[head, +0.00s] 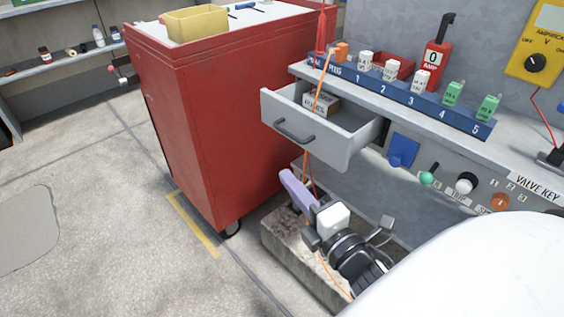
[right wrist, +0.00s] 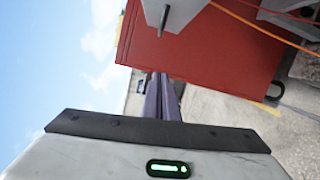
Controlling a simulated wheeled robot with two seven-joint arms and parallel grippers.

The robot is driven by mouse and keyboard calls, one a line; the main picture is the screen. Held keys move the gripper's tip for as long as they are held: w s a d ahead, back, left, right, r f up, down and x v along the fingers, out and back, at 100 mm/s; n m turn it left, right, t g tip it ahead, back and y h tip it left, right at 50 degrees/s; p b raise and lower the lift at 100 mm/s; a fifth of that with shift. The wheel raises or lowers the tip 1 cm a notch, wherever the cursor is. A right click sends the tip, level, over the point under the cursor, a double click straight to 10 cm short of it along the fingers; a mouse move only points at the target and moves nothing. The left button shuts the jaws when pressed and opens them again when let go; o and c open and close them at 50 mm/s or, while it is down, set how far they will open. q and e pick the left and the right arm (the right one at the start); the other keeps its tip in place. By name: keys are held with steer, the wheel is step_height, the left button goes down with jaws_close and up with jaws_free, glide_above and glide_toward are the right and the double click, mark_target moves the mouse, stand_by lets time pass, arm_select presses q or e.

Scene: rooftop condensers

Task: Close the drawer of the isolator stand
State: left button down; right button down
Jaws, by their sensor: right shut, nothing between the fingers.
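The grey drawer (head: 330,147) of the isolator stand (head: 420,125) is pulled out, and its dark bar handle (head: 293,132) faces the lower left. A small box (head: 322,103) lies inside it. My right gripper (head: 284,175) has purple fingers, is shut and empty, and shows below the drawer front, apart from the handle. In the right wrist view the fingers (right wrist: 160,80) point towards the red cabinet, and the drawer (right wrist: 182,10) with its handle (right wrist: 164,20) shows at the top edge. My left gripper is not in view.
A red cabinet (head: 210,120) with a yellow tray (head: 197,22) stands close left of the drawer. Numbered tags sit in a blue rack (head: 400,95) on the stand's top. An orange cord (head: 318,85) hangs across the drawer. Open floor (head: 90,190) lies at left.

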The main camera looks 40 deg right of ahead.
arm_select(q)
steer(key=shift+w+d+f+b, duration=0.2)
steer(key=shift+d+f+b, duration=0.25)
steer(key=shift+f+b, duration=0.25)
arm_select(e)
steer(key=w+d+r, duration=0.1)
steer(key=w+d, duration=0.4)
steer(key=w, duration=0.5)
steer(key=shift+w+d+r+n, duration=0.15)
steer(key=shift+d+r+n, duration=0.1)
steer(key=shift+d+n, duration=0.1)
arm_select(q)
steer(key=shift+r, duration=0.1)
